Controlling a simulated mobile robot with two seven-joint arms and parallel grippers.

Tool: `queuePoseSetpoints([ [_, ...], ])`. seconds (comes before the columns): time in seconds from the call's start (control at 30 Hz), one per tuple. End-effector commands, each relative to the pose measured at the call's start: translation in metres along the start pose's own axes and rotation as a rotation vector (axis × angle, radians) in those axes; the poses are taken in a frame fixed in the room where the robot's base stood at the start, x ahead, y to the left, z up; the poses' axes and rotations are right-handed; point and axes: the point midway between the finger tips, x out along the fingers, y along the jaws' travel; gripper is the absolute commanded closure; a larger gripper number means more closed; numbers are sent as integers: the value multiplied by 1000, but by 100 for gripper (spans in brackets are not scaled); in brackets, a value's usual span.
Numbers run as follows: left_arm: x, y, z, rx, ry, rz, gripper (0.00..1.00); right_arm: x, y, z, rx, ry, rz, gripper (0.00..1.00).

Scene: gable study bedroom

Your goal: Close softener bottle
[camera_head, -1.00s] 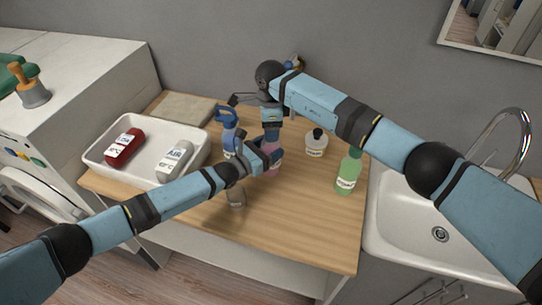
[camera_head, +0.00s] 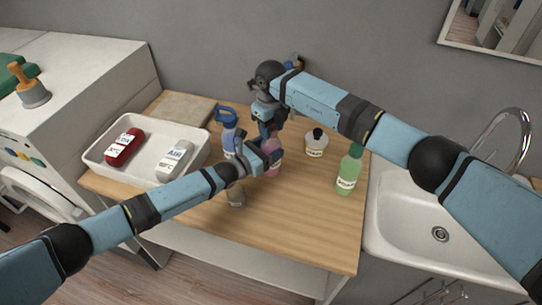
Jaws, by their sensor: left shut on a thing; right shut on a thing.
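A pink bottle (camera_head: 276,167), which I take to be the softener, stands upright near the middle of the wooden tabletop, partly hidden behind my grippers. My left gripper (camera_head: 267,156) comes in from the left and is shut on the bottle's body. My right gripper (camera_head: 266,131) points down from above and is shut at the bottle's top. The cap is hidden by its fingers, so I cannot see how the cap sits on the neck.
A white bottle with a black cap (camera_head: 316,146) and a green bottle (camera_head: 348,173) stand right. A white tray (camera_head: 98,164) holds two bottles. The front tabletop is clear.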

Motion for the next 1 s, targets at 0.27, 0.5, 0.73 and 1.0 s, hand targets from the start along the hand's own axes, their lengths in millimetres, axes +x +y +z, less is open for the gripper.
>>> queuePoseSetpoints([
  [0.27,0,0,0,0,0,1,100,0,-1,0,149,1,-1,57],
  [0.5,0,0,0,0,0,0,100,0,0,0,146,1,0,32],
  [0.73,0,0,0,0,0,0,100,-6,0,0,145,-1,-1,32],
  [1.0,0,0,0,0,0,0,100,-54,-1,0,145,-3,-3,32],
])
